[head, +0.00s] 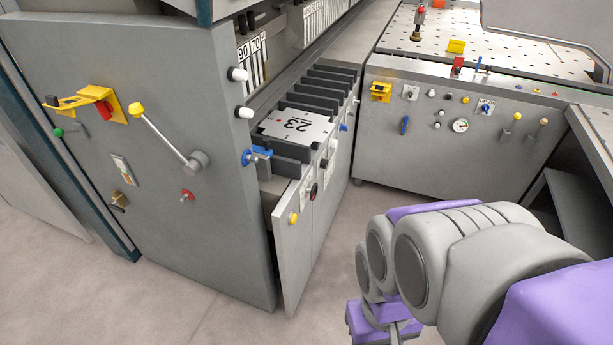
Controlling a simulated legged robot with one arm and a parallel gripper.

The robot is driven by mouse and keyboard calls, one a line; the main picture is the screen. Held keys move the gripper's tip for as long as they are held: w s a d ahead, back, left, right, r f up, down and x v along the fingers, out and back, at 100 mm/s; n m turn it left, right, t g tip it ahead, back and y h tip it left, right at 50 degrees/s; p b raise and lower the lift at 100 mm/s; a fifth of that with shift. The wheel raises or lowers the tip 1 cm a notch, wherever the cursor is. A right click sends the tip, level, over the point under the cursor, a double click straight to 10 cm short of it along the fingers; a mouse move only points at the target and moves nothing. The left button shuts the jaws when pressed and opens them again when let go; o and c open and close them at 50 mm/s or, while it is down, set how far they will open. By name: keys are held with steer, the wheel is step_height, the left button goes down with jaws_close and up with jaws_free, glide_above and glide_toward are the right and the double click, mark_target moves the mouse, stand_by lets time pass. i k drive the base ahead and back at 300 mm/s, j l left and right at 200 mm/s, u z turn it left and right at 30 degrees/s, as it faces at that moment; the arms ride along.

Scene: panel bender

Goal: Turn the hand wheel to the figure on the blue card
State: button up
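I cannot make out a clear hand wheel or a blue card in the head view. A blue handle (257,155) sticks out at the machine's corner, left of that card. A small dark round knob (313,190) is on the panel below; I cannot tell whether it is a wheel. My gripper (388,335) is at the bottom edge, mostly hidden by my grey and purple arm and cut off, apart from all controls. Its opening cannot be seen.
A yellow-knobbed lever (165,135) and a yellow bracket (88,102) project from the left grey cabinet. A hinged panel (292,245) stands out with a yellow button. The back panel (440,155) carries a gauge (460,125) and several switches. Floor (345,235) between is clear.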

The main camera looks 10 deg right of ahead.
mark_target(313, 192)
steer(key=i+j+u, duration=0.25)
steer(key=i+j, duration=0.7)
steer(key=u, duration=3.75)
steer(key=k+j, duration=0.75)
steer(key=j, duration=0.15)
steer(key=j+z, duration=0.15)
steer(key=z, duration=3.5)
steer(key=i+l, duration=0.05)
steer(key=l, duration=0.05)
